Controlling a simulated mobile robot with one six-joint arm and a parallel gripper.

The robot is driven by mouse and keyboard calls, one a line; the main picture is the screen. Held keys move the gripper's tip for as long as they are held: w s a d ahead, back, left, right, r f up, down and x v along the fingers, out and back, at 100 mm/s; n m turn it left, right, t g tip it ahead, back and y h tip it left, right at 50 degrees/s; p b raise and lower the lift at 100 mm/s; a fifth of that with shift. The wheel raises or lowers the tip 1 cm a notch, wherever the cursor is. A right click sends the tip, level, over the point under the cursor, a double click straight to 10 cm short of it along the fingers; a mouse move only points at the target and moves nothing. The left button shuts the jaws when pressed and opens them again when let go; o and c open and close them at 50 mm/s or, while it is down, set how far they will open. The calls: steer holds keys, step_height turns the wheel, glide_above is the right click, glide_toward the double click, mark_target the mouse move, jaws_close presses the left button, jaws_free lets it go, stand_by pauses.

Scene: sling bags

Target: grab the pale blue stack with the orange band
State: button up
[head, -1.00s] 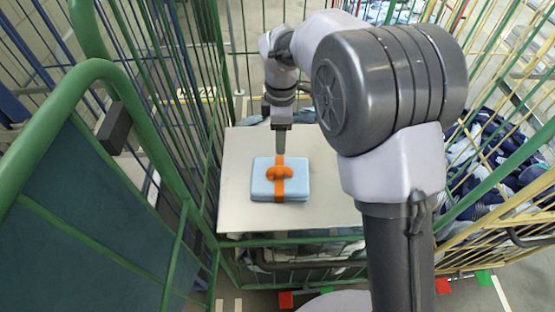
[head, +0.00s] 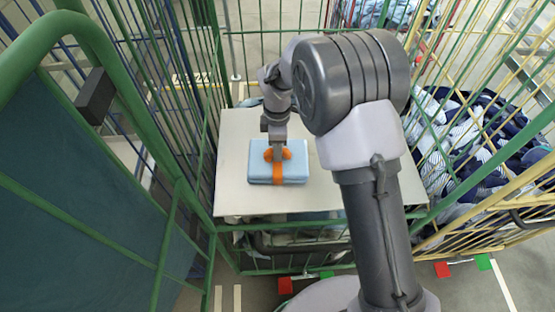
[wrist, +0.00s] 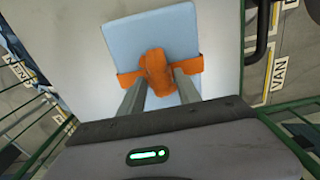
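The pale blue stack (head: 297,161) lies flat on a pale board, with an orange band (head: 278,180) around its middle and an orange knot or loop on top. In the wrist view the stack (wrist: 150,32) is ahead, and the orange band (wrist: 190,66) crosses it under the fingers. My gripper (head: 277,155) is right over the stack. In the wrist view the two fingers of my gripper (wrist: 158,82) stand apart, one on each side of the orange loop. I cannot tell whether they touch it.
The pale board (head: 235,190) has free room around the stack. Green cage bars (head: 215,70) stand at the left and back. A yellow cage (head: 480,215) at the right holds dark blue and white sling bags (head: 465,135).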

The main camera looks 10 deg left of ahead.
jaws_close()
steer(key=shift+w, duration=0.1)
stand_by(1.1)
